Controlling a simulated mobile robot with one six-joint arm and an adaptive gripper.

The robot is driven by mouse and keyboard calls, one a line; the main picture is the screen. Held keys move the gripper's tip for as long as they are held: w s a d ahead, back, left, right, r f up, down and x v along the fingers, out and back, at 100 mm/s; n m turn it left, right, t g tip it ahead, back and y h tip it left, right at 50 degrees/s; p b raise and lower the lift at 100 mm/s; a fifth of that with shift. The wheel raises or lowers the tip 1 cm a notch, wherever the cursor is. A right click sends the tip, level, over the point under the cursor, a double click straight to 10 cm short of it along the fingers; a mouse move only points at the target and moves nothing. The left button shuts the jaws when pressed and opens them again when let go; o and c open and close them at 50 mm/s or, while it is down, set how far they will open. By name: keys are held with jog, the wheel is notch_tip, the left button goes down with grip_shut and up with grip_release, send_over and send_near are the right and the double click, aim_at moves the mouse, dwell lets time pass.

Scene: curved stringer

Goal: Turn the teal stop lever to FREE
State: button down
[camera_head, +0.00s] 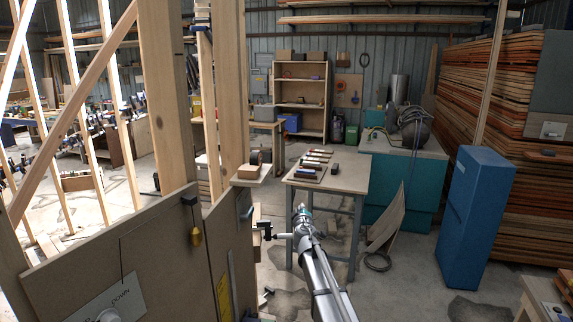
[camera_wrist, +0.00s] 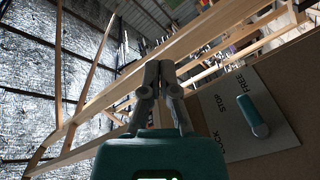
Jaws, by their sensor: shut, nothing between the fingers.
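The teal stop lever (camera_wrist: 254,112) shows in the wrist view at the right, on a pale plate (camera_wrist: 285,132) lettered FREE, STOP and LOCK. The plate is on a brown board, and the lever lies slanted in the picture with its rounded end low. Which word it points at I cannot tell for certain. My gripper (camera_wrist: 162,68) is shut and empty, left of the lever and apart from it in the picture. In the head view my gripper (camera_head: 262,230) is beside the board's right edge. I cannot make out the lever there.
The brown board (camera_head: 165,245) with a yellow padlock (camera_head: 196,236) and timber posts stands at the left. A plate lettered DOWN (camera_head: 105,305) is low on it. A workbench (camera_head: 340,178) with tools is beyond my arm.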

jog(key=s+d+f+m+g+h+b, duration=0.5)
jog(key=s+d+f+m+g, duration=0.4)
jog(key=s+d+f, duration=0.65)
jog(key=s+a+f+g+y, duration=0.1)
jog(key=s+f+g, duration=0.2)
jog(key=s, duration=0.6)
jog(key=s+a+f+m+g+y+b, duration=0.1)
jog(key=s+f+g+y, duration=0.1)
jog(key=s, duration=0.7)
jog(key=s+a+f+g+y+b, duration=0.1)
jog(key=s+a+f+g+y, duration=0.1)
jog(key=s+f, duration=0.3)
jog(key=s+g, duration=0.1)
jog(key=s, duration=0.3)
jog(key=shift+s+f+m+g, duration=0.15)
jog(key=shift+f+m+g, duration=0.15)
jog(key=shift+f+g, duration=0.1)
